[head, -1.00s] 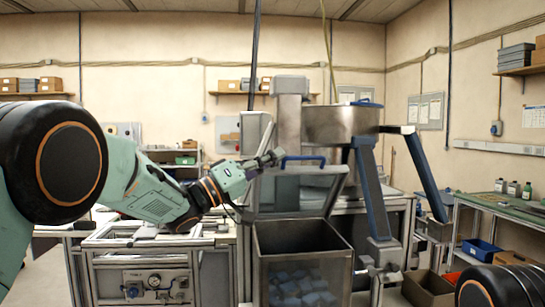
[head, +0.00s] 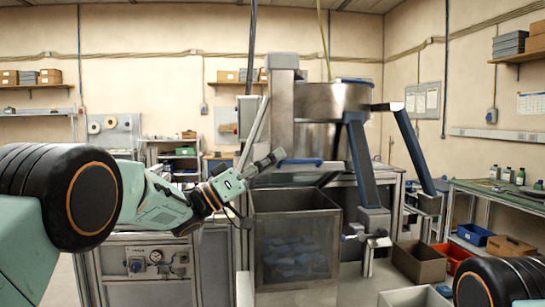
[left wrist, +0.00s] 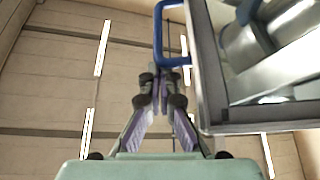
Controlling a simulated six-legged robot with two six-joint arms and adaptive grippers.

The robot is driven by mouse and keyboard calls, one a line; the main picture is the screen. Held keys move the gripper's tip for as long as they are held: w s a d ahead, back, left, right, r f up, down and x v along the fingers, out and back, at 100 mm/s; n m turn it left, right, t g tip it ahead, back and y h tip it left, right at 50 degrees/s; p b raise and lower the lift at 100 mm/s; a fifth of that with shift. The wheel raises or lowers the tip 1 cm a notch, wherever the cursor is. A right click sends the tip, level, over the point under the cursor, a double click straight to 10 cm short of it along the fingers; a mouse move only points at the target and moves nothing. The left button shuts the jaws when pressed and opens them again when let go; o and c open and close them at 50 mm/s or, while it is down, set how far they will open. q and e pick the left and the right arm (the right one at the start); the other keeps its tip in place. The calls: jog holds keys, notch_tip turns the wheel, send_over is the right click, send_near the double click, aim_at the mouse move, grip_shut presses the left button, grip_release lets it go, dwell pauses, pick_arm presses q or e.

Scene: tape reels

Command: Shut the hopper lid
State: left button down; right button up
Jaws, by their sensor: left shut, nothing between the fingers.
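The hopper (head: 297,245) is an open-topped clear-walled bin with a metal rim and blue pieces inside. Its framed see-through lid (head: 290,178) is raised above the rim and slopes, so the hopper is open. A blue handle (head: 300,162) runs along the lid's free edge. My left gripper (head: 274,157) is shut and empty, by the left end of the handle. In the left wrist view the shut fingers (left wrist: 155,78) point at the handle (left wrist: 158,40), with the lid's frame (left wrist: 207,95) to their right. I cannot tell whether they touch it. My right gripper is out of view.
A steel bowl (head: 333,100) with blue-edged chutes (head: 365,165) stands behind and right of the hopper. A control panel (head: 150,264) is to its left.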

pick_arm(q)
jog(key=s+f+m+g+b, duration=0.1)
jog(key=f+m+b, duration=0.1)
jog(key=f, duration=0.1)
jog(key=f+m+g+h+b, duration=0.1)
jog(key=f+m+g+b, duration=0.1)
jog(key=f+m+b, duration=0.1)
jog(key=s+f+m+g+b, duration=0.1)
jog(key=f+m+b, duration=0.1)
jog(key=f, duration=0.3)
jog(key=shift+s+f+g+h, duration=0.1)
jog(key=shift+s+g+h, duration=0.25)
jog(key=shift+g+h, duration=0.05)
jog(key=shift+s+d+f+b, duration=0.3)
jog(key=shift+f+b, duration=0.15)
jog(key=shift+b, duration=0.1)
jog(key=shift+a+f, duration=0.1)
jog(key=shift+f, duration=0.05)
jog(key=shift+f, duration=0.15)
